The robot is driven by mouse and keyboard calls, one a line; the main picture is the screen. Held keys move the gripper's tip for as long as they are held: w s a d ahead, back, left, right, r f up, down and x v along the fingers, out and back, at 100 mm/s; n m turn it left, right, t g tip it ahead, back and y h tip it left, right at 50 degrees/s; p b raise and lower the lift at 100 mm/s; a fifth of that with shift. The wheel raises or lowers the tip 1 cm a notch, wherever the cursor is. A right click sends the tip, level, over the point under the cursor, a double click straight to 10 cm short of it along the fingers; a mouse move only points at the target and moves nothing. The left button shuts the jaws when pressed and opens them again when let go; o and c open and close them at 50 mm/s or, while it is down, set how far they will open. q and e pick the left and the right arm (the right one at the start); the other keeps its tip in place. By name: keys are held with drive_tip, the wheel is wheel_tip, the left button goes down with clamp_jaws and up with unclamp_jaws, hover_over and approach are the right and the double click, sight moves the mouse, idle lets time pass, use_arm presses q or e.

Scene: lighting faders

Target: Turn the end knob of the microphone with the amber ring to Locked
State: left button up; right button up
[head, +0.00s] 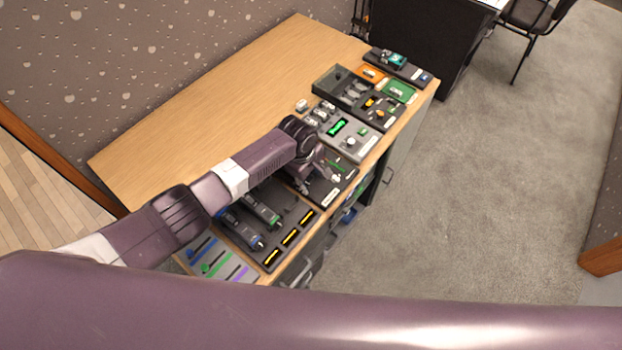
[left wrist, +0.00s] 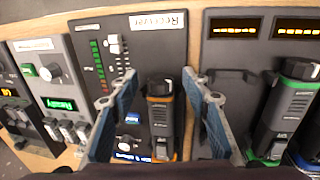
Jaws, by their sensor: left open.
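The microphone with the amber ring (left wrist: 161,112) is dark and lies in its slot beside the Receiver panel (left wrist: 125,42), its orange band near its upper part in the left wrist view. My left gripper (left wrist: 160,98) is open, with one finger on either side of this microphone and visible gaps to it. In the head view my left gripper (head: 318,172) is over the console, and the arm hides the amber microphone. The end knob's marking is too small to read. My right gripper is not in view.
A green-ringed microphone (left wrist: 287,108) lies to the right, with a blue-ringed one (head: 240,231) beyond it. Yellow-lit displays (left wrist: 234,29) line the console edge. A grey panel with a knob (left wrist: 52,72) and switches is at left. The wooden desk (head: 200,130) has bare room behind.

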use_arm(q)
drive_tip(key=shift+w+f, duration=0.1)
drive_tip(key=shift+f, duration=0.3)
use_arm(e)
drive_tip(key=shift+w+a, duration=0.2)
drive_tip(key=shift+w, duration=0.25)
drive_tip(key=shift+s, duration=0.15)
use_arm(q)
drive_tip(key=c, duration=1.2)
drive_tip(key=shift+o, duration=0.2)
drive_tip(key=shift+w+d+f+g+b, duration=0.1)
drive_tip(key=shift+w+g+b, duration=0.15)
drive_tip(key=shift+b, duration=0.35)
drive_tip(key=g+y+b, duration=0.1)
drive_tip(key=g+b, duration=0.1)
drive_tip(key=b, duration=0.5)
drive_tip(key=g+y+b, duration=0.2)
drive_tip(key=b, duration=0.6)
drive_tip(key=shift+w+d+f, duration=0.1)
drive_tip(key=shift+f, duration=0.2)
drive_tip(key=shift+r+b, duration=0.2)
drive_tip(key=shift+b, duration=0.55)
drive_tip(key=shift+r, duration=0.1)
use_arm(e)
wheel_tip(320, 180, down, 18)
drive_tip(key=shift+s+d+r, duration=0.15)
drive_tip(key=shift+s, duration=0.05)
